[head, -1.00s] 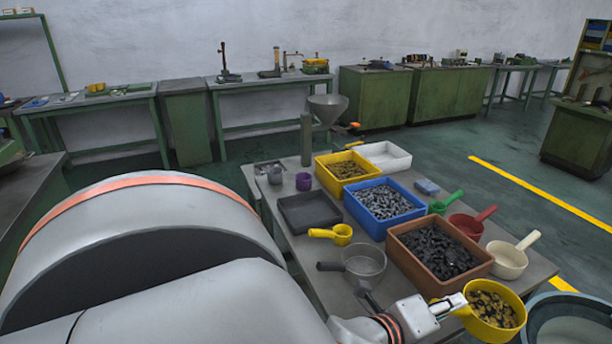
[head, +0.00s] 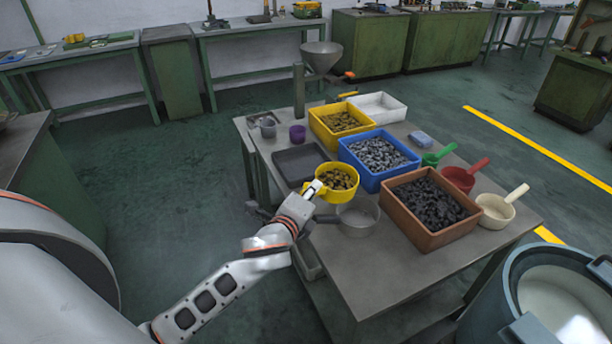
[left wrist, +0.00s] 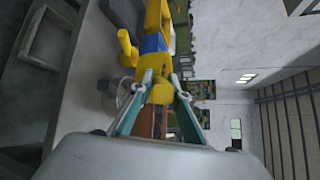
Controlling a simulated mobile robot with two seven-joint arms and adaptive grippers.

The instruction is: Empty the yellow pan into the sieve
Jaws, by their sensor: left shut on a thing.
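The yellow pan (head: 348,195), filled with dark and brass-coloured small parts (head: 337,178), is in the head view at the middle of the table. My left gripper (head: 314,190) is shut on its handle and holds it, looking roughly level. The sieve (head: 360,219), a round grey bowl with a dark handle, lies on the table just in front of the pan, partly covered by the pan and gripper. In the left wrist view the fingers (left wrist: 160,92) close on the yellow handle. My right gripper is not in view.
Bins of parts, yellow (head: 333,138), blue (head: 373,182) and brown (head: 425,240), stand behind and right of the pan. A dark tray (head: 296,166) lies left. Green (head: 436,157), red (head: 462,180) and cream (head: 497,208) scoops line the right side. The table's front is clear.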

